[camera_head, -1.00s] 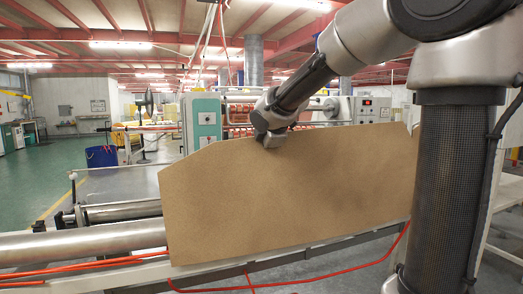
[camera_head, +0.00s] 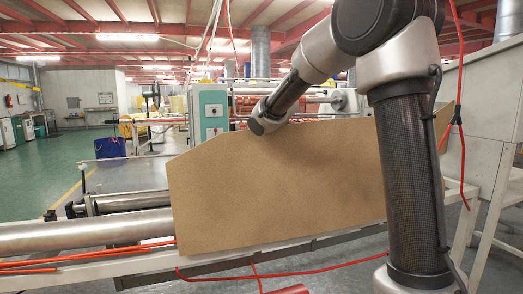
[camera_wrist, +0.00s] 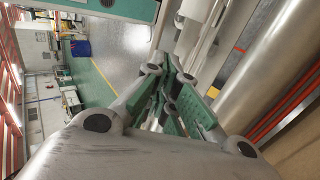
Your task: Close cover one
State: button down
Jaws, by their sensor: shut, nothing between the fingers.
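A tan board panel, which looks like the cover (camera_head: 270,190), stands roughly upright along the machine frame in the head view. My arm's wrist end is at its top edge, near the upper left corner, and my gripper itself is hidden there behind the board. In the wrist view my gripper (camera_wrist: 178,108) shows with green finger pads, shut and empty. The tan surface at the lower right of the wrist view (camera_wrist: 302,152) may be part of the same board. I cannot tell whether my gripper touches the board.
Metal rollers (camera_head: 85,233) lie left of the board, with red hoses (camera_head: 90,260) beside them. A pale green machine cabinet (camera_head: 208,115) stands behind it. A blue bin (camera_head: 110,147) is on the open green floor at left. A white cabinet (camera_head: 490,95) is at right.

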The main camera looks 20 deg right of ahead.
jog(key=shift+w, duration=0.2)
jog(key=shift+w+r+g, duration=0.15)
jog(key=shift+w+g, duration=0.05)
jog(key=shift+g, duration=0.1)
